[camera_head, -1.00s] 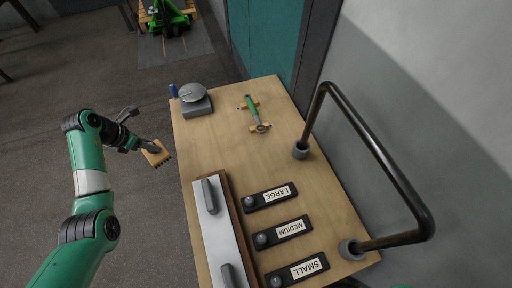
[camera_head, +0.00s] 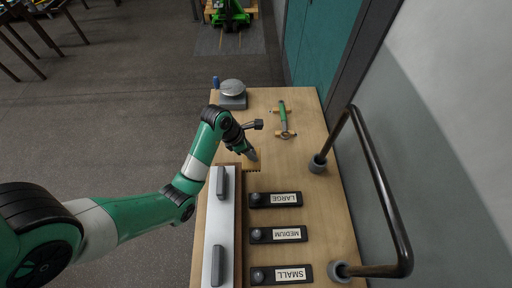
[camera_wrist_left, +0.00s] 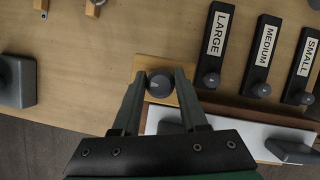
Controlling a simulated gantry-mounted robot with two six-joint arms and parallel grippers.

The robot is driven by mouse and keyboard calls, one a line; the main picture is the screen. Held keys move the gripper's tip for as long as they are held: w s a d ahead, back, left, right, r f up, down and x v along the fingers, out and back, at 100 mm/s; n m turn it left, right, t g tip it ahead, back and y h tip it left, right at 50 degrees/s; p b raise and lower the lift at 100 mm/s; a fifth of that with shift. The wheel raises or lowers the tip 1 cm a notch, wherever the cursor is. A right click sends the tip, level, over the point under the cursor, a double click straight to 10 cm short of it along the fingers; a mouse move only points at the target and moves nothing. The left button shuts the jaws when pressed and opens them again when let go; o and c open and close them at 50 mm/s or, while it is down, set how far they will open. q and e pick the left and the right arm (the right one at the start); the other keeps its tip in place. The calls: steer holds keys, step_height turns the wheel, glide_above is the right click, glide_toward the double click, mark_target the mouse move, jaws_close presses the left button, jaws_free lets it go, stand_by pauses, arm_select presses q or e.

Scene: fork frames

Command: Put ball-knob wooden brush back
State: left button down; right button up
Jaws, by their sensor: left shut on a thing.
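My left gripper (camera_head: 251,156) is over the wooden table, just beyond the far end of the white board. In the left wrist view its fingers (camera_wrist_left: 159,84) are closed on the round dark knob of the wooden brush (camera_wrist_left: 146,65). The brush has a tan wooden block, which shows in the head view (camera_head: 252,167) below the fingers. The block lies close to the end of the white board and its brown backing. I cannot tell whether the brush touches the tabletop. My right gripper is not in view.
Black holders labelled LARGE (camera_head: 276,199), MEDIUM (camera_head: 278,234) and SMALL (camera_head: 281,274) sit right of the white board (camera_head: 207,240). A green-handled tool (camera_head: 283,115) and a grey scale (camera_head: 232,100) are farther back. A dark metal rail (camera_head: 377,170) rises at the right edge.

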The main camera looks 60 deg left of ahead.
arm_select(q)
steer(key=shift+w+a, duration=0.1)
steer(key=shift+a, duration=0.05)
steer(key=shift+w+a+f+p, duration=0.2)
steer(key=shift+w+a+f, duration=0.2)
steer(key=shift+a, duration=0.25)
steer(key=shift+w+a+f+p, duration=0.2)
steer(key=shift+w+a+f, duration=0.15)
steer(key=shift+a, duration=0.25)
steer(key=w+a+f+b, duration=0.5)
steer(key=a+f+b, duration=0.2)
steer(key=a, duration=0.1)
steer(key=shift+a+f, duration=0.35)
steer(key=f+b, duration=0.2)
steer(key=f, duration=0.1)
steer(key=shift+w+a+f+b, duration=0.2)
steer(key=shift+a+b, duration=0.15)
steer(key=shift+b, duration=0.05)
steer(key=shift+f, duration=0.1)
